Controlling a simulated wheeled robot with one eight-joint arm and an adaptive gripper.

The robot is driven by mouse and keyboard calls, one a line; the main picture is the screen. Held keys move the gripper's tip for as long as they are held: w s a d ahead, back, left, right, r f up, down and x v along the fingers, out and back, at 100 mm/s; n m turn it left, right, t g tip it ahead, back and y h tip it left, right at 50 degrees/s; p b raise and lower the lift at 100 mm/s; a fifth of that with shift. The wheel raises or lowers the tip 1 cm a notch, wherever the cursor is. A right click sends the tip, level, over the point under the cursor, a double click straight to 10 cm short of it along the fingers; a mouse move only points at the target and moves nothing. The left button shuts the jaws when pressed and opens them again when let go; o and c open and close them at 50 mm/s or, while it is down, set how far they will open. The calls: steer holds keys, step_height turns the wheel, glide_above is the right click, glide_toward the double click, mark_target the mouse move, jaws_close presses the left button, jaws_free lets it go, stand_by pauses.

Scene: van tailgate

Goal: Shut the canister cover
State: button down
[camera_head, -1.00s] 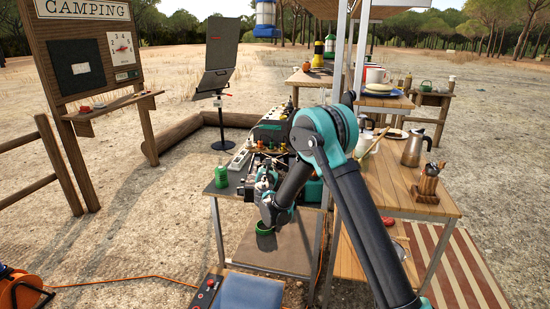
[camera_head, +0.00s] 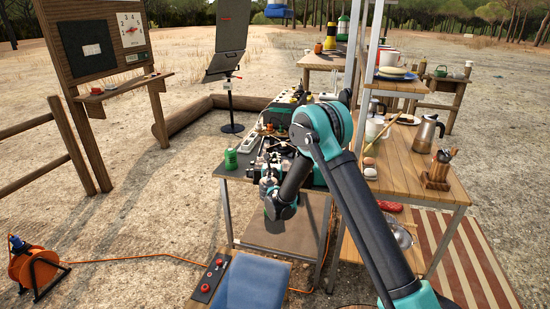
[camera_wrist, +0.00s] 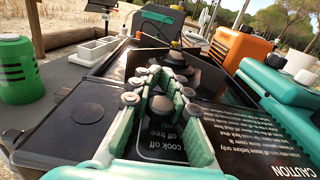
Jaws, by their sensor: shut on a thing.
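A black cooker (camera_wrist: 60,130) with printed panels fills the middle of the wrist view. One dark panel with upside-down lettering and the word CAUTION (camera_wrist: 285,150) lies at right. It may be the canister cover, but I cannot tell for sure. My gripper (camera_wrist: 165,75) reaches over the cooker with its pale green pads close together, shut on a dark thing that the fingers largely hide. In the head view my gripper (camera_head: 268,180) is small and low over the grey tabletop (camera_head: 235,172). My arm hides part of the cooker there.
A green bottle (camera_head: 231,159) stands at the table's left corner. It also shows in the wrist view (camera_wrist: 15,75). A wooden table (camera_head: 415,165) with a kettle (camera_head: 426,134) is at right.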

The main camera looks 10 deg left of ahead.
steer(key=c, duration=1.5)
jaws_free()
steer(key=shift+s, duration=0.1)
steer(key=s, duration=0.4)
steer(key=s+d, duration=0.1)
steer(key=s, duration=0.6)
steer(key=shift+s+d, duration=0.35)
